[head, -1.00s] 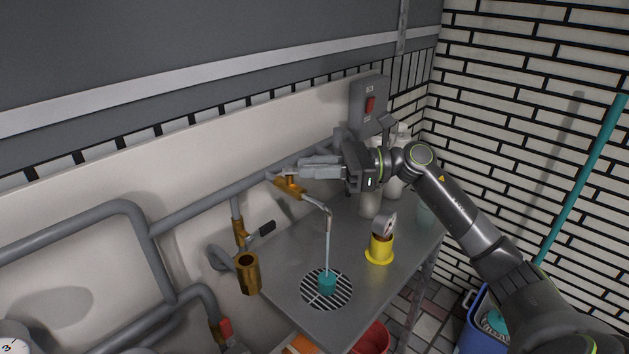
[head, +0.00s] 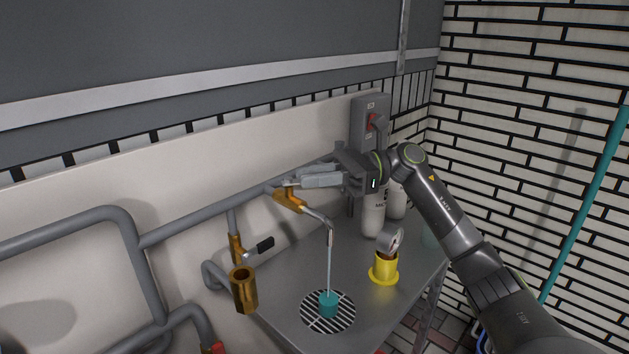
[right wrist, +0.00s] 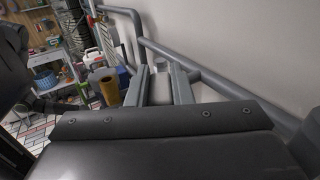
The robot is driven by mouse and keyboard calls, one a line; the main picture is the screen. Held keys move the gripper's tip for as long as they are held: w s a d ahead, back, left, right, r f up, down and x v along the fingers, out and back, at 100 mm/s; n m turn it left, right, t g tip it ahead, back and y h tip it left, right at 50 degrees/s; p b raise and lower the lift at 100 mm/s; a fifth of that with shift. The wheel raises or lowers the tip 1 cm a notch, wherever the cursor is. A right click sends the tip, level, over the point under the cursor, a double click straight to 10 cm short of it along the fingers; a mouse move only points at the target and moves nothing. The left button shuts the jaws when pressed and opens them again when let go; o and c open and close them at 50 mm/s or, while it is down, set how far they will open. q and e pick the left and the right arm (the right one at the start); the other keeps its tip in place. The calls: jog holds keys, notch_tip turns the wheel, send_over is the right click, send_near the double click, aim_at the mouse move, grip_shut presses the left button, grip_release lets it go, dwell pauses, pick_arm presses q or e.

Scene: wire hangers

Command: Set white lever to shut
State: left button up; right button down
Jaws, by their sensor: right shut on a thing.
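A brass tap (head: 290,201) with a grey bent spout (head: 329,232) sits on the wall pipe above the metal table. A thin stream runs from the spout to a teal cup (head: 328,304) on a round drain grate. My right gripper (head: 292,183) reaches in from the right, its fingers at the top of the tap. In the right wrist view the fingers (right wrist: 163,84) close around a pale piece, the white lever (right wrist: 161,82). The fingers hide most of the lever in the head view. My left gripper is not in view.
A yellow holder (head: 384,268) with a round gauge and white bottles (head: 373,212) stand on the table (head: 281,290) right of the tap. A black-handled brass valve (head: 238,248) is at left.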

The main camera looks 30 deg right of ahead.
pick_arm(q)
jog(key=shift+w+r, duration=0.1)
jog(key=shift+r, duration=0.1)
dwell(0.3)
pick_arm(e)
jog(key=c, duration=1.3)
grip_release()
jog(key=shift+d, duration=0.25)
pick_arm(q)
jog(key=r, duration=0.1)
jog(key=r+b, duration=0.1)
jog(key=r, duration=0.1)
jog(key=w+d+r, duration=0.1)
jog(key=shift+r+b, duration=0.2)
jog(key=shift+b, duration=0.2)
pick_arm(e)
jog(key=s+d, duration=0.1)
jog(key=d, duration=0.4)
jog(key=s+d, duration=0.1)
jog(key=d, duration=0.5)
jog(key=s+d, duration=0.1)
jog(key=d, duration=0.4)
jog(key=shift+d, duration=0.35)
